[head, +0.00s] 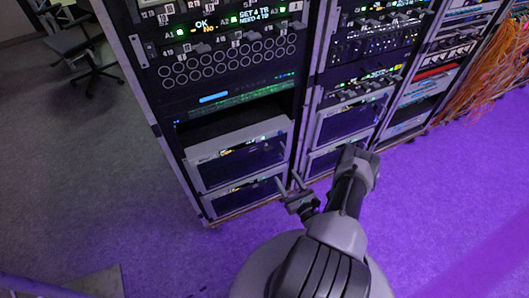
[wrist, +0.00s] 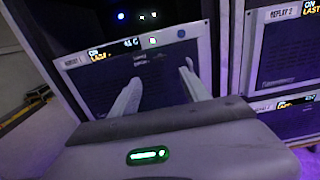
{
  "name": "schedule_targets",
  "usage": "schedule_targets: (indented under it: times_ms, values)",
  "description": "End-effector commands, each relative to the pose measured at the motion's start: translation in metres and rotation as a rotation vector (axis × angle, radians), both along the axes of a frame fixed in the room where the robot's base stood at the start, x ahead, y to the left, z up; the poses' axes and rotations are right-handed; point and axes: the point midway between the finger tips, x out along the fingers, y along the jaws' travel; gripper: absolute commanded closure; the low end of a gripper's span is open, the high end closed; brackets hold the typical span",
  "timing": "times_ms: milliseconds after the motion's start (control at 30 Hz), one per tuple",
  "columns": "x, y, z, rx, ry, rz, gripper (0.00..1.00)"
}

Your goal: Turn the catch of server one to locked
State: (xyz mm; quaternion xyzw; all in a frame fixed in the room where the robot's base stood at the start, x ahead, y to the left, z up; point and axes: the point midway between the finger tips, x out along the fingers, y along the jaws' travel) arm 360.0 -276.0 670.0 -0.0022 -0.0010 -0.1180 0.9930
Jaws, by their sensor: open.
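Two grey-framed server units with dark fronts sit low in the left rack, an upper unit (head: 240,165) and a lower unit (head: 245,196). I cannot read which one is server one. My gripper (head: 287,180) is open and empty in front of the rack's lower right side. In the wrist view its two pale fingers (wrist: 162,75) point at a dark-fronted unit (wrist: 112,88) with a lit display and small lights along its top edge. A gap between fingers and front cannot be judged. I cannot make out the catch or its position.
A middle rack with similar units (head: 352,118) stands to the right; one label reads REPLAY 2 (wrist: 284,13) in the wrist view. Orange cables (head: 497,65) hang at the far right. A chair (head: 82,50) stands at the back left. The floor (head: 120,165) left of the rack is clear.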

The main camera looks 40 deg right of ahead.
Motion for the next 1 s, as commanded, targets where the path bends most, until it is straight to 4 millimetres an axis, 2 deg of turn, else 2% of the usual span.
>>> schedule_targets:
  times_ms: [100, 300, 500, 667, 900, 1000]
  values:
    - [0.036, -0.006, -0.003, -0.004, -0.002, 0.009, 0.45]
    - [0.094, -0.02, -0.004, 0.0, -0.002, 0.006, 0.45]
    - [0.131, -0.031, -0.002, 0.003, -0.001, 0.003, 0.45]
    - [0.142, -0.034, -0.001, 0.004, 0.0, 0.002, 0.45]
    - [0.143, -0.034, 0.0, 0.005, 0.001, 0.001, 0.45]
    - [0.143, -0.034, 0.0, 0.005, 0.001, 0.001, 0.63]
